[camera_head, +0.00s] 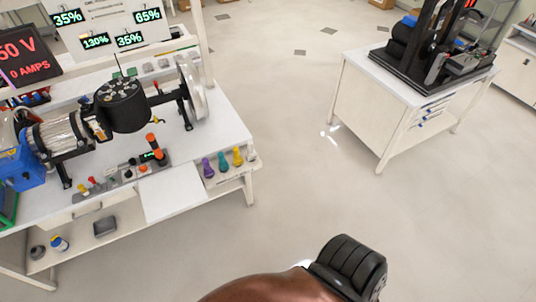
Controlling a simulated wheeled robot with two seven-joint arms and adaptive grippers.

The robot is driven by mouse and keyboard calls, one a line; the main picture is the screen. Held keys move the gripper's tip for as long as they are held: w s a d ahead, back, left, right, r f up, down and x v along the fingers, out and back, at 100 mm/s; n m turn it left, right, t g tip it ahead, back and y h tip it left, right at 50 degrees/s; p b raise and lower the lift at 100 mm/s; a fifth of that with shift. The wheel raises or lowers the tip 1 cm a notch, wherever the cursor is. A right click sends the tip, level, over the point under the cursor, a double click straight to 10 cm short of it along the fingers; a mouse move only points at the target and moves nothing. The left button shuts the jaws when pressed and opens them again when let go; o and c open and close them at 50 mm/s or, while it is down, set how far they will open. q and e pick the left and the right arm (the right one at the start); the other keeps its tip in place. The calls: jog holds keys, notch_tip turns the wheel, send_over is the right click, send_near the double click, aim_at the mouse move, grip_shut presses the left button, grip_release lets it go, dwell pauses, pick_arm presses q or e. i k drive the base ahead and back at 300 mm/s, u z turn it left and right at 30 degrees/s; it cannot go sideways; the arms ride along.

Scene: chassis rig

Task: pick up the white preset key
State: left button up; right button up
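The white preset key (251,154) appears to be the small pale piece at the right end of a row of keys on the front right edge of the workbench. It is small and blends with the pale bench, so its exact shape is hard to tell. To its left in the row stand a yellow key (238,156), a green key (222,162) and a purple key (208,168).
The workbench (172,195) carries a motor rig with a black drum (121,105) and a control panel (140,168) with buttons. Display screens (115,25) stand behind. A second table (360,110) with black machinery stands at the right. Open floor (290,190) lies between them.

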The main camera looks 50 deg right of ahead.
aim_at(251, 155)
jog(key=z, duration=0.9)
jog(key=i, duration=0.25)
